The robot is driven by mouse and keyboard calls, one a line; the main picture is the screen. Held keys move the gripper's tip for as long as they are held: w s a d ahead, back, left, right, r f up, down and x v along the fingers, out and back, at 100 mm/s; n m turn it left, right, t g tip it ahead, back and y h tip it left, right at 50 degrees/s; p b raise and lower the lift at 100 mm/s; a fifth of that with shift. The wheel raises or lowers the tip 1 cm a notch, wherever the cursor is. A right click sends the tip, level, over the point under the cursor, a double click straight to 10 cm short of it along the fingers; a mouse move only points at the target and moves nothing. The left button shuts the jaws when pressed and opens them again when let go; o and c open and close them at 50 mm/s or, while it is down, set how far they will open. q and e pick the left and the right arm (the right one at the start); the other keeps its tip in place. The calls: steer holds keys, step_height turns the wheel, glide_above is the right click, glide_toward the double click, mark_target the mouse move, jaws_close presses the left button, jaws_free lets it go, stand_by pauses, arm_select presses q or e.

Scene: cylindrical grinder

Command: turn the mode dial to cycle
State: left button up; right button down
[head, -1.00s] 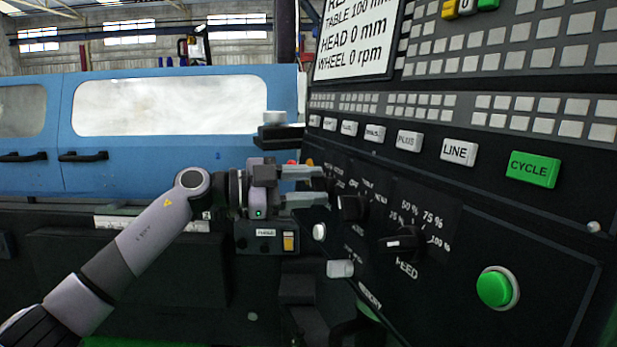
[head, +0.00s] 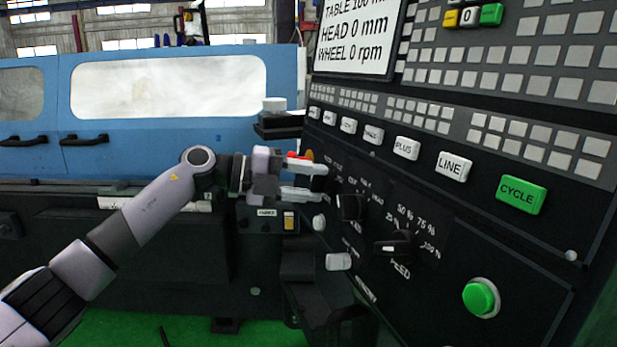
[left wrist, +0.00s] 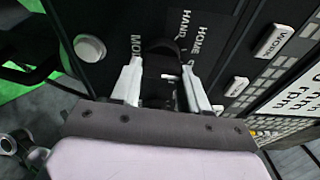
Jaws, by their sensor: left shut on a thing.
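The mode dial (left wrist: 163,48) is a black knob low in the left wrist view's panel area, with MODE, HAND and HOME lettering around it; a further label is cut off by a finger. My left gripper (left wrist: 163,64) is shut on the dial, one pale finger on each side. In the head view my left gripper (head: 322,183) reaches the panel's left end, and its fingers mostly hide the dial. A small white mark shows between the fingers, but I cannot tell which label the dial points to. My right gripper is not in view.
Right of the gripper are another black dial (head: 350,207) and the FEED dial (head: 394,246). A green round button (head: 481,297) and a green CYCLE key (head: 521,194) are farther right. A white knob (head: 338,261) sits below. The blue machine (head: 170,155) stands behind.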

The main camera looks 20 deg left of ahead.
arm_select(q)
steer(key=shift+m+y, duration=0.3)
steer(key=shift+m, duration=0.9)
steer(key=o, duration=1)
steer(key=shift+o, duration=0.2)
steer(key=shift+a, duration=0.1)
steer(key=b+v, duration=0.1)
steer(key=v, duration=0.6)
